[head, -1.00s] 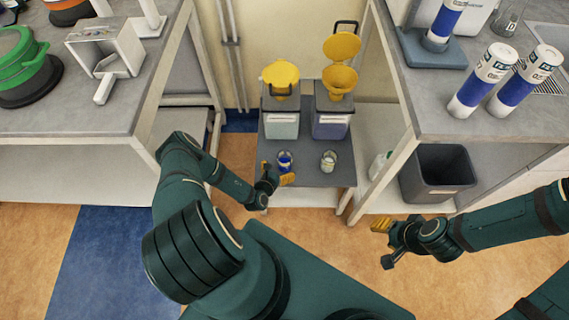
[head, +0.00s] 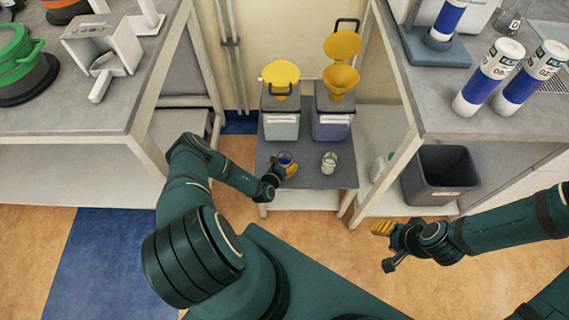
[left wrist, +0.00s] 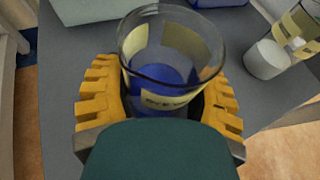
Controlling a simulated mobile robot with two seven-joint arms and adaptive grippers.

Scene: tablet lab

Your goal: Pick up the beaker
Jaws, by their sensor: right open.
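A clear glass beaker (head: 287,157) with a blue lower part and a pale yellow label stands upright on the low grey table (head: 310,180). It fills the middle of the left wrist view (left wrist: 165,60). My left gripper (head: 283,170) is at the beaker, with its yellow fingers (left wrist: 163,105) on either side of it. The fingers look very close to the glass, but I cannot tell whether both touch it. The palm hides the beaker's lower front. My right gripper (head: 382,229) is open and empty over the floor, right of the table.
A second small glass vessel (head: 329,162) stands to the right on the low table. Two bins with yellow funnels (head: 281,75) (head: 341,77) stand behind. Benches flank the table left (head: 70,115) and right (head: 450,110). A dark waste bin (head: 440,175) is under the right bench.

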